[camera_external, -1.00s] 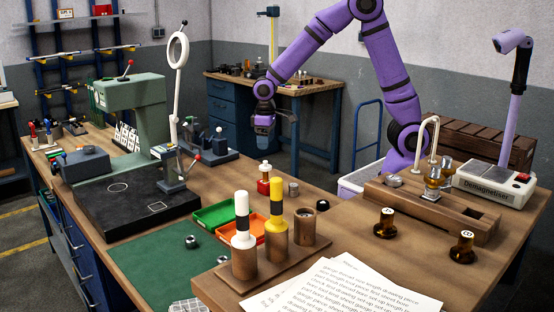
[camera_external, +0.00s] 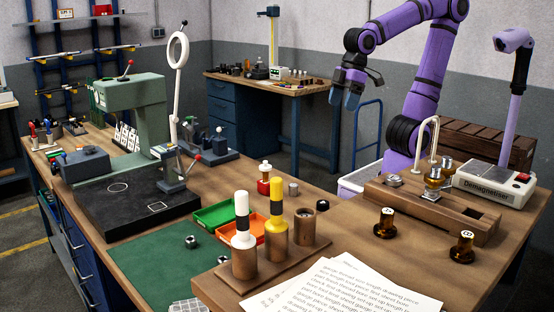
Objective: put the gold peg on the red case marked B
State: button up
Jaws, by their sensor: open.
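My gripper (camera_external: 345,97) hangs open and empty in the air at the upper middle, well above the bench and away from everything on it. I cannot tell which is the gold peg.
Two dark amber pieces with marked tops, one left (camera_external: 385,224) and one right (camera_external: 462,248), stand on the bench; their marks are too small to read surely. A wooden stand (camera_external: 270,268) holds white and yellow handles. A bent pale tube (camera_external: 428,135) rises over the block. Papers (camera_external: 345,290) lie in front.

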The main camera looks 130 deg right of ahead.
jog(key=s+a+r+n+t, duration=0.1)
jog(key=s+a+n, duration=0.2)
jog(key=s+a, duration=0.4)
jog(key=shift+s+a+r+t+y, duration=0.15)
jog(key=shift+s+a+t+y, duration=0.15)
jog(key=shift+s, duration=0.6)
